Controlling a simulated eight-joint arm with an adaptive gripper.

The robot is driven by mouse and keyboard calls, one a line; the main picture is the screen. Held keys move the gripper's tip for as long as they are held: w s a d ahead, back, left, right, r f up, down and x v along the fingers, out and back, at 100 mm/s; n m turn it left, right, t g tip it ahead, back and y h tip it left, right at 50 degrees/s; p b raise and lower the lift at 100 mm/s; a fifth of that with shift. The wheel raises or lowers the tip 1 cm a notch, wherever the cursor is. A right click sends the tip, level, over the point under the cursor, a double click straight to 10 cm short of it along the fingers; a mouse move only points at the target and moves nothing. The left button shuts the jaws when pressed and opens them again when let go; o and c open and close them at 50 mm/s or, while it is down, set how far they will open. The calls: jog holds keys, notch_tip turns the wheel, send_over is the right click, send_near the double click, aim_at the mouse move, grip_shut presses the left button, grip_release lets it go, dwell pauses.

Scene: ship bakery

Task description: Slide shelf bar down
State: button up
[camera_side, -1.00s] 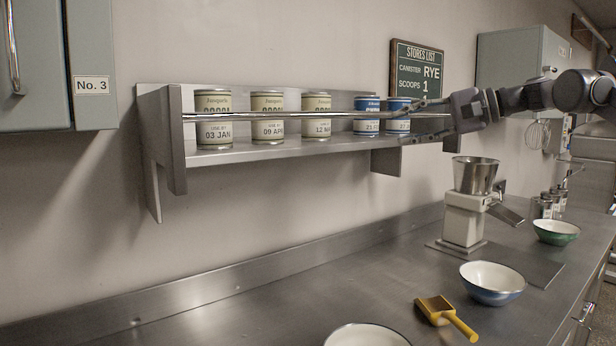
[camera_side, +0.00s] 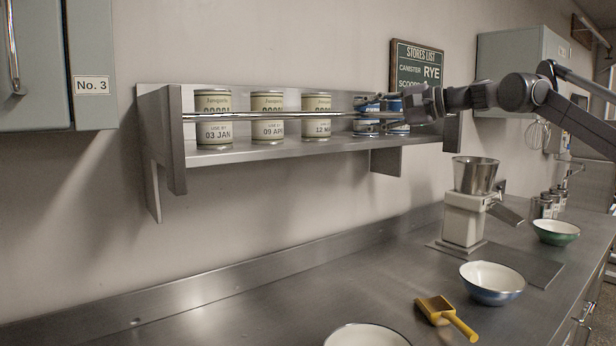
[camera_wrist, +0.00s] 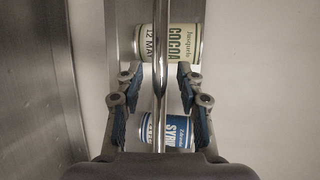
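The shelf bar (camera_side: 270,116) is a thin shiny metal rod running level across the front of the wall shelf (camera_side: 240,154), in front of the canisters. My gripper (camera_side: 372,114) is at the bar's right part, in front of the blue-labelled canisters (camera_side: 364,127), which it partly hides. In the wrist view, the bar (camera_wrist: 160,70) runs lengthwise between the spread fingers of my gripper (camera_wrist: 157,88). The fingers are apart, one on each side, with gaps to the bar. A blue syrup canister (camera_wrist: 177,132) shows between and behind the fingers.
Three cream cocoa canisters (camera_side: 268,130) stand on the shelf left of my gripper. Below, the counter holds a dispenser (camera_side: 463,220), a yellow scoop (camera_side: 440,310), a blue bowl (camera_side: 492,290), a green bowl (camera_side: 556,236) and a white bowl (camera_side: 366,337). Space directly under the shelf is clear.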

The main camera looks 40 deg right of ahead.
jog(key=shift+w+a, duration=0.1)
jog(key=shift+w, duration=0.1)
grip_shut()
notch_tip(320, 180, down, 4)
jog(key=shift+f, duration=0.15)
dwell(0.4)
grip_release()
jog(key=shift+s, duration=0.15)
jog(key=v, duration=1.2)
